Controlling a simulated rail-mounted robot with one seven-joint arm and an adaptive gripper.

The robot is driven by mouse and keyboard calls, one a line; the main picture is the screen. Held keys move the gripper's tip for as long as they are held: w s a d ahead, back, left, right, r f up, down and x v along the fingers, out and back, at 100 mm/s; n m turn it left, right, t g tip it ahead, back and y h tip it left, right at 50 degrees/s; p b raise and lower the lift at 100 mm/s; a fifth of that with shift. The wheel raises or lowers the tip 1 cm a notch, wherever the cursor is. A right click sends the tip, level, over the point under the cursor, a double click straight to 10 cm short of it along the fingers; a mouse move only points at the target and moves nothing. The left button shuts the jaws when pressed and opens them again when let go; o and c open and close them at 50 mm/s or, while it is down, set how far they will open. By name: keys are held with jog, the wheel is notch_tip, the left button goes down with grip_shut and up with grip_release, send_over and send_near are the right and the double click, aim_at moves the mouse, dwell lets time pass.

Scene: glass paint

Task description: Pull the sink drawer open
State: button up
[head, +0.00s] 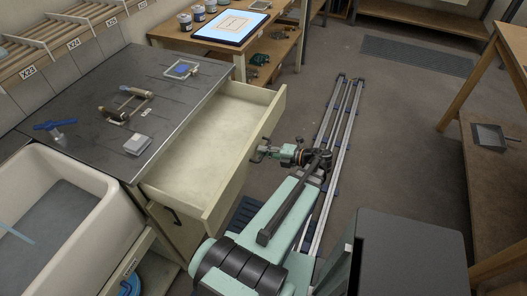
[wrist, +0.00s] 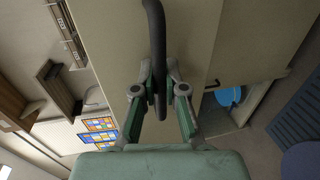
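The drawer (head: 210,135) under the dark worktop, beside the sink, stands pulled far out, and its inside looks empty. My gripper (head: 262,152) is at the outer side of the drawer's front panel (head: 247,150). In the wrist view, the dark bar handle (wrist: 155,35) runs between the two fingers of my gripper (wrist: 159,75). The fingers are drawn in close on both sides of the bar and appear shut on it.
The white sink (head: 85,185) is at the left. The worktop (head: 85,90) holds a blue-handled tap, a small frame and other small items. A table with a lit screen (head: 232,27) stands behind.

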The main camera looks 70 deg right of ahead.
jog(key=o, duration=0.5)
jog(key=shift+c, duration=0.2)
jog(key=v, duration=1.2)
jog(key=shift+d, duration=0.1)
